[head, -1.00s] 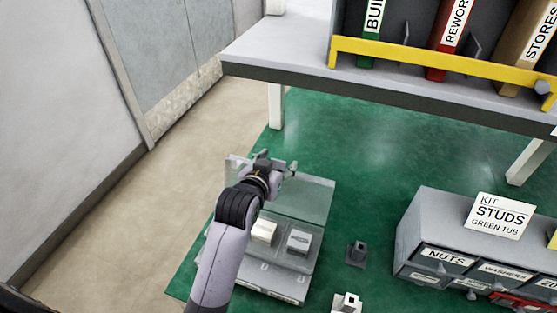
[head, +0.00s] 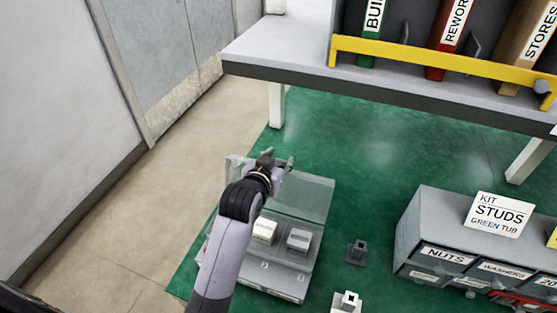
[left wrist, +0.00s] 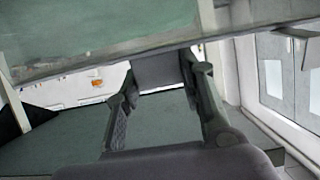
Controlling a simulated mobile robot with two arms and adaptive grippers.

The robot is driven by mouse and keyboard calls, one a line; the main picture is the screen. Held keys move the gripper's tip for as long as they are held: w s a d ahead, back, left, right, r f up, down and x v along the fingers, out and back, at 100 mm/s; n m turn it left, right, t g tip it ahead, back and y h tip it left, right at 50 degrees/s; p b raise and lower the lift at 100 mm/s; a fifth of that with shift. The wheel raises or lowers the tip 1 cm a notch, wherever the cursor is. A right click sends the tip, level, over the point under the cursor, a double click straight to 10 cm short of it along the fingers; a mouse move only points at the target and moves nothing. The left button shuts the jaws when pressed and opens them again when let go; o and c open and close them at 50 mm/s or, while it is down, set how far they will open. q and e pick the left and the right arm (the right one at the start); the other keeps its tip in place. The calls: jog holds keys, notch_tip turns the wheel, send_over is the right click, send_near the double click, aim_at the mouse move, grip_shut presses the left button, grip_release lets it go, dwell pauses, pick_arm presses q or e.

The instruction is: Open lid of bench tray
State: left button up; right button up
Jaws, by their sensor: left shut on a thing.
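The bench tray (head: 285,283) is a grey box on the green mat, left of centre in the head view. Its clear lid (head: 312,197) is raised and stands up at the tray's far side, tilted. My left gripper (head: 279,158) is at the lid's upper edge, shut on it. The left wrist view shows the greenish lid panel (left wrist: 100,38) crossing in front of the fingers (left wrist: 160,110). My left arm hides the tray's left part. My right gripper is not in view.
A cream box (head: 264,230) and a grey box (head: 299,239) sit in the tray. Small fittings (head: 356,250) stand to its right. A labelled drawer unit (head: 440,245) is at the right. A shelf bench (head: 300,70) with binders stands behind. Green mat is clear between.

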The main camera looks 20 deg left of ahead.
pick_arm(q)
grip_shut()
jog(key=s+t+b, duration=0.2)
jog(key=s, duration=0.1)
jog(key=shift+s, duration=0.1)
jog(key=shift+s+r+p, duration=0.4)
jog(key=shift+s+p, duration=0.05)
jog(key=shift+p, duration=0.15)
jog(key=shift+s, duration=0.25)
jog(key=shift+s+f, duration=0.1)
jog(key=shift+f, duration=0.05)
